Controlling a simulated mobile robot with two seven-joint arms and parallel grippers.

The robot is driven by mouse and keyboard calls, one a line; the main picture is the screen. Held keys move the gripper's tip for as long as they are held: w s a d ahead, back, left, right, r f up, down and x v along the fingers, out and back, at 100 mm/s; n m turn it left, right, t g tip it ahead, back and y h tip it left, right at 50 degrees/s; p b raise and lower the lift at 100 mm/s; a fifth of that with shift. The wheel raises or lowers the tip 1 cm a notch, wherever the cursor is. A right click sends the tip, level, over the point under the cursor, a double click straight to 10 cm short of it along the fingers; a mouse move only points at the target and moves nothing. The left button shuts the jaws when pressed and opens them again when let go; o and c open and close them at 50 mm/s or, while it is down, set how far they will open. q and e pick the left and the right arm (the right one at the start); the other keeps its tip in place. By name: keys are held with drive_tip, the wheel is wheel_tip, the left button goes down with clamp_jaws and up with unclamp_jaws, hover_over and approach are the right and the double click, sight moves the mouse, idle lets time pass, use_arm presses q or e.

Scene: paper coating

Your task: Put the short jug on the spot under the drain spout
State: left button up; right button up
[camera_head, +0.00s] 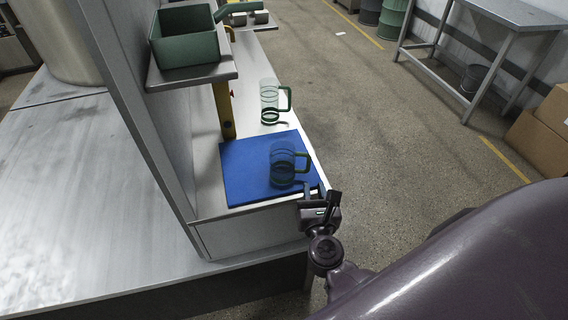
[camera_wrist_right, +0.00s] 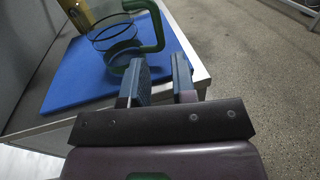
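A clear jug with a green handle and green base ring, seemingly the shorter of two, stands upright on the blue mat (camera_head: 240,181). This short jug (camera_head: 283,165) also shows in the right wrist view (camera_wrist_right: 112,37), its handle towards the gripper. A taller clear jug (camera_head: 269,96) with a green handle stands farther back on the counter. My right gripper (camera_head: 314,188) is at the mat's near right corner. In the right wrist view its two fingers (camera_wrist_right: 162,78) are apart with nothing between them, short of the handle. My left gripper is out of view.
A green tank (camera_head: 186,36) with a green spout (camera_head: 240,9) sits on a shelf (camera_head: 196,75) above the counter. A yellow post (camera_head: 224,110) stands left of the jugs. The counter's right edge borders open floor (camera_head: 400,140).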

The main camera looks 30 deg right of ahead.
sight(309, 165)
drive_tip(key=x, duration=0.5)
drive_tip(key=shift+p, duration=0.35)
drive_tip(key=shift+w+d+r, duration=0.1)
drive_tip(key=shift+w+d, duration=0.15)
drive_tip(key=shift+w, duration=0.45)
drive_tip(key=x, duration=0.3)
drive_tip(key=shift+w+p, duration=0.2)
drive_tip(key=shift+p, duration=0.15)
drive_tip(key=shift+w+d, duration=0.2)
drive_tip(key=shift+w, duration=0.2)
drive_tip(key=shift+c, duration=0.5)
clamp_jaws()
